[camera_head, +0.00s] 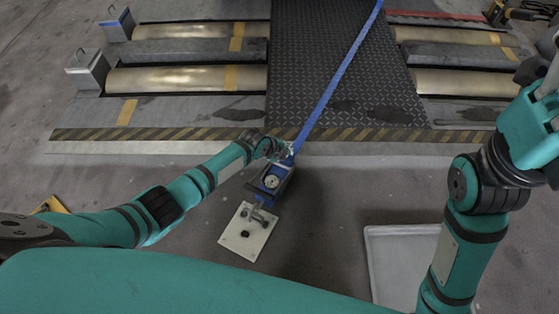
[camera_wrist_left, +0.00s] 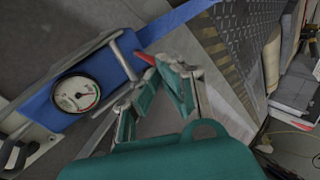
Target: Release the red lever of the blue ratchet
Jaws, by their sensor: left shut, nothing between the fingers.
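The blue ratchet (camera_head: 272,180) lies on the floor with a round white gauge on its body, and a blue strap (camera_head: 336,80) runs from it up over the dark plate. In the left wrist view the ratchet body (camera_wrist_left: 40,108) and gauge (camera_wrist_left: 77,94) are large at the left, with a metal bar frame above. The red lever (camera_wrist_left: 145,58) shows as a small red tip beside the strap. My left gripper (camera_head: 277,152) is at the ratchet's strap end. In the wrist view its fingers (camera_wrist_left: 157,72) are shut and empty, close to the red tip; contact is unclear.
A white plate (camera_head: 240,243) lies at the ratchet's near end. A pale tray (camera_head: 385,245) is on the floor near my right arm. Metal rollers (camera_head: 165,78) lie on both sides of the dark plate (camera_head: 300,60), behind a striped edge. Floor between is mostly clear.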

